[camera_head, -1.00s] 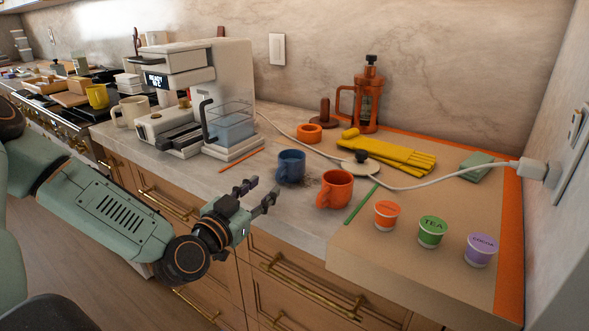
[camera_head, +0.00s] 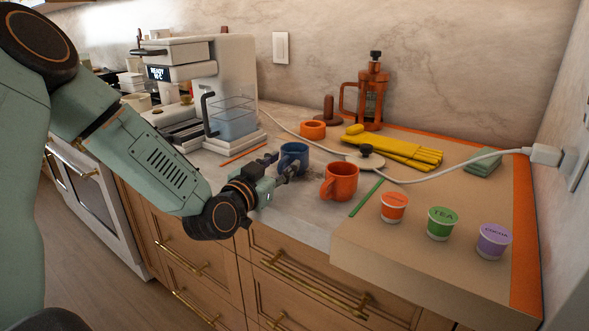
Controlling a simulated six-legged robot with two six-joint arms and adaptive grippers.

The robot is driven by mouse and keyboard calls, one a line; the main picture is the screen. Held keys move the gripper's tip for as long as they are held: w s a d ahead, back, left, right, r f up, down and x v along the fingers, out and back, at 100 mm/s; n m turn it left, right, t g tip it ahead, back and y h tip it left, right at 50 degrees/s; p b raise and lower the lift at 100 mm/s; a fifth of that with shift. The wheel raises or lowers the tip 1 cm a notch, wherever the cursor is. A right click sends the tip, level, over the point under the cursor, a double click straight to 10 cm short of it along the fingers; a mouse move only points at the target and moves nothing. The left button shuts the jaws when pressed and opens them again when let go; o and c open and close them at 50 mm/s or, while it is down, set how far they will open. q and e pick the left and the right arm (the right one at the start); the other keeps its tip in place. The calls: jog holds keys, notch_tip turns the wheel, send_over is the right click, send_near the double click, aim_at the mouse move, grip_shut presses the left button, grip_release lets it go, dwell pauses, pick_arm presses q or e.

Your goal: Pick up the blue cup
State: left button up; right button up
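The blue cup (camera_head: 296,154) stands upright on the counter, left of and slightly behind the orange mug (camera_head: 340,182). My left gripper (camera_head: 282,164) is at the near left side of the blue cup. Its two fingers are apart, one at the cup's left and one in front of its lower part. The fingers hide part of the cup's lower left side. I cannot tell whether they touch it. My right gripper is not in view.
The coffee machine (camera_head: 236,75) stands behind left. A white cable runs behind the cups to a wall plug (camera_head: 545,154). A lid (camera_head: 366,158), yellow gloves (camera_head: 405,150), a green stick (camera_head: 367,197) and several pods lie to the right.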

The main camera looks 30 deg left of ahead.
pick_arm(q)
jog(key=shift+w, duration=0.2)
jog(key=shift+s+a+r, duration=0.15)
jog(key=shift+s, duration=0.1)
jog(key=shift+w, duration=0.25)
jog(key=c, duration=0.5)
jog(key=shift+s, duration=0.15)
grip_shut()
